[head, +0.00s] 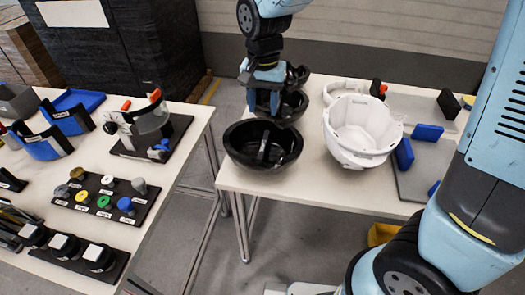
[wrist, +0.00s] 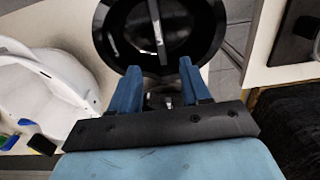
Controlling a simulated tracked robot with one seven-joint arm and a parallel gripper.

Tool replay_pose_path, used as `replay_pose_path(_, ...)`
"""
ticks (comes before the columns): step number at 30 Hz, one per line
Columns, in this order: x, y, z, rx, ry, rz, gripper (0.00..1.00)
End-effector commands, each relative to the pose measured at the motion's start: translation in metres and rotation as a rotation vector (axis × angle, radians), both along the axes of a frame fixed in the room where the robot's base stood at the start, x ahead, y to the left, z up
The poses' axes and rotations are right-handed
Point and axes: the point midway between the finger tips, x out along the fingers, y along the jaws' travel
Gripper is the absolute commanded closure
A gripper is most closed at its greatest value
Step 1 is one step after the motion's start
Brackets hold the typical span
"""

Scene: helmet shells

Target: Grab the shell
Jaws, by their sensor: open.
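A black, bowl-shaped shell (head: 240,150) with a grey strip across its inside sits open side up at the front left corner of the right table. It also shows at the top of the wrist view (wrist: 106,45). A white helmet shell (head: 363,128) lies to its right, and part of it shows at the left of the wrist view (wrist: 45,95). My gripper (head: 263,112) has blue fingers, spread apart and pointing down, near the rear of the front black shell. In the wrist view my gripper (wrist: 160,85) is empty, with the black shell beyond the fingertips.
More black bowls (head: 292,106) stand behind the front one, partly hidden by my gripper. Blue blocks (head: 404,154) and a grey plate (head: 416,180) lie at the right. The left table (head: 178,190) holds knobs, visors and trays. A floor gap separates the tables.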

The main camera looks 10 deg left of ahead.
Motion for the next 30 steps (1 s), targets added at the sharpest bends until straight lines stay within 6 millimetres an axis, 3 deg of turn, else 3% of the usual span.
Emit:
replay_pose_path(5, -0.002, 0.009, -0.014, -0.009, 0.009, -0.001, 0.53)
replay_pose_path(18, -0.003, 0.007, -0.082, -0.009, 0.009, -0.001, 0.53)
replay_pose_path(26, -0.003, 0.006, -0.097, -0.008, 0.008, -0.001, 0.53)
replay_pose_path(30, -0.006, 0.002, -0.115, -0.011, 0.01, 0.0, 0.53)
